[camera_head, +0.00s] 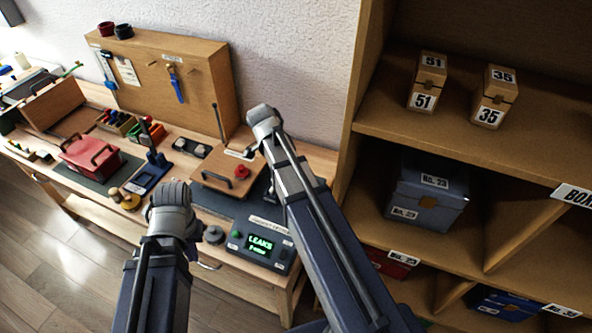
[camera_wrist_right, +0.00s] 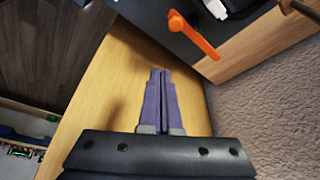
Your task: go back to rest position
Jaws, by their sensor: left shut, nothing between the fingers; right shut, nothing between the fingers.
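My right gripper (camera_wrist_right: 160,72) shows in the right wrist view. Its two purple fingers are pressed together with nothing between them, over bare wooden surface. In the head view my right arm (camera_head: 322,235) rises from the bottom to a grey joint in front of the workbench's right end. My left arm (camera_head: 152,287) comes up from the bottom to a grey ridged joint (camera_head: 172,205) before the bench's front edge. My left gripper is mostly hidden behind that arm, and I see no object held there.
The workbench (camera_head: 105,215) carries a red box (camera_head: 90,157), a wooden box with a red knob (camera_head: 226,174), a control box with a green "LEAKS" display (camera_head: 262,246) and a pegboard (camera_head: 200,75). A shelf (camera_head: 400,130) with labelled boxes stands close on the right. An orange lever (camera_wrist_right: 194,35) is near my right fingers.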

